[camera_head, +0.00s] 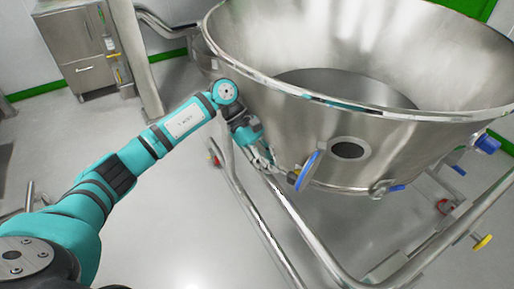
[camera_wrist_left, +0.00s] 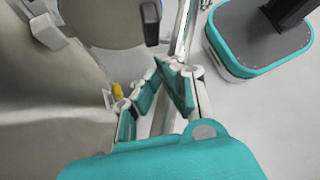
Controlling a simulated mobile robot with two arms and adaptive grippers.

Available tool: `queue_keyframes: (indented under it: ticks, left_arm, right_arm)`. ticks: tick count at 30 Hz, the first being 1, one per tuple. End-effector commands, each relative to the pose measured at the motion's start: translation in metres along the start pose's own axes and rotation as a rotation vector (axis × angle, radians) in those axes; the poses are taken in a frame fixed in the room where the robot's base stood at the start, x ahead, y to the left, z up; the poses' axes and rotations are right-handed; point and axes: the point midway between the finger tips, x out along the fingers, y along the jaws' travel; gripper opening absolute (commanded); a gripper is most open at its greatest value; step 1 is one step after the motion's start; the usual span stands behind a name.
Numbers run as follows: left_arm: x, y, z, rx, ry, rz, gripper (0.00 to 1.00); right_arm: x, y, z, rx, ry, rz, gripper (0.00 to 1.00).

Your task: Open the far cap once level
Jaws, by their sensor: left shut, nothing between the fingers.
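A large steel bowl (camera_head: 250,85) stands in a tubular frame. Its lower wall has a dark round port (camera_head: 348,149). A blue disc cap (camera_head: 307,171) stands out from the wall left of this port, seen nearly edge-on, leaving the port uncovered. My left gripper (camera_head: 263,163) is shut and empty, just left of the cap; whether they touch I cannot tell. In the left wrist view, the shut left gripper's fingers (camera_wrist_left: 158,78) lie below a pale disc, probably the cap (camera_wrist_left: 105,22). My right gripper is not in view.
A frame rail (camera_head: 290,215) runs below my left gripper. Another blue fitting (camera_head: 488,143) is on the bowl's right side. A yellow knob (camera_head: 482,242) is at lower right. A steel cabinet (camera_head: 80,55) stands at the back left. The floor (camera_head: 185,225) is clear.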

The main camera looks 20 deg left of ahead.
Motion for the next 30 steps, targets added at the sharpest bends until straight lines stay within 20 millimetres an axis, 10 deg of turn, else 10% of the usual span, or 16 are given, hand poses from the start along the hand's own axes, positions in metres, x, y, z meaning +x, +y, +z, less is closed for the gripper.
queue_keyframes:
  ticks: [19,30]
  left_arm:
    - [0.017,-0.001,0.014,-0.009,-0.001,0.007,0.00]
    - [0.035,-0.011,0.026,-0.070,-0.025,0.076,0.00]
  right_arm:
    - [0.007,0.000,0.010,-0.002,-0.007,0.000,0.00]
    - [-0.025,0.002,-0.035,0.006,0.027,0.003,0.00]
